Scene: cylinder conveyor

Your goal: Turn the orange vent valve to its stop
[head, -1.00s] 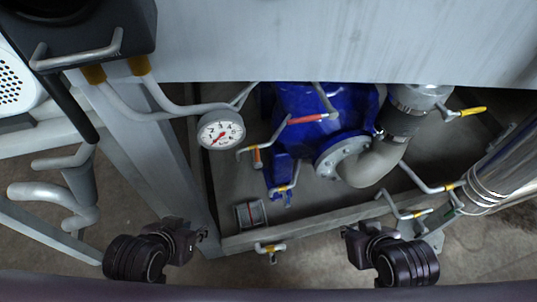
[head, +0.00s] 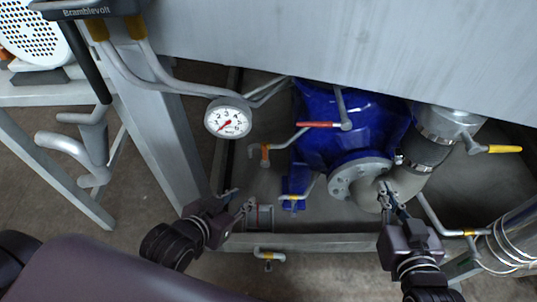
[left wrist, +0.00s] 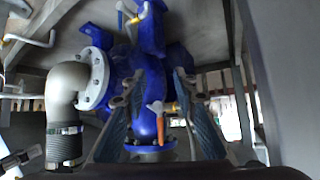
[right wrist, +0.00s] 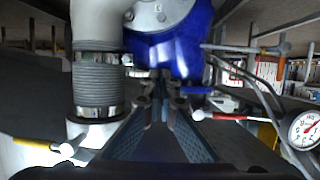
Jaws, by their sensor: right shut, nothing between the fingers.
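The orange valve handle (head: 265,153) sits on a thin grey bent pipe left of the blue pump (head: 335,120) in the head view. An orange handle (left wrist: 160,128) also shows between my fingers in the left wrist view, beyond them; I cannot tell if it is the same one. My left gripper (head: 243,207) is open and empty, below and left of the orange handle in the head view. My right gripper (head: 386,188) is shut and empty, in front of the grey elbow pipe (head: 372,192), well right of the orange handle. Contact with the elbow cannot be told.
A red-handled valve (head: 318,124) and yellow-handled valves (head: 500,149) are around the pump. A pressure gauge (head: 228,118) is at upper left. A grey frame post (head: 160,140) stands left, and a frame rail (head: 320,242) runs in front. A large grey panel (head: 350,45) overhangs the top.

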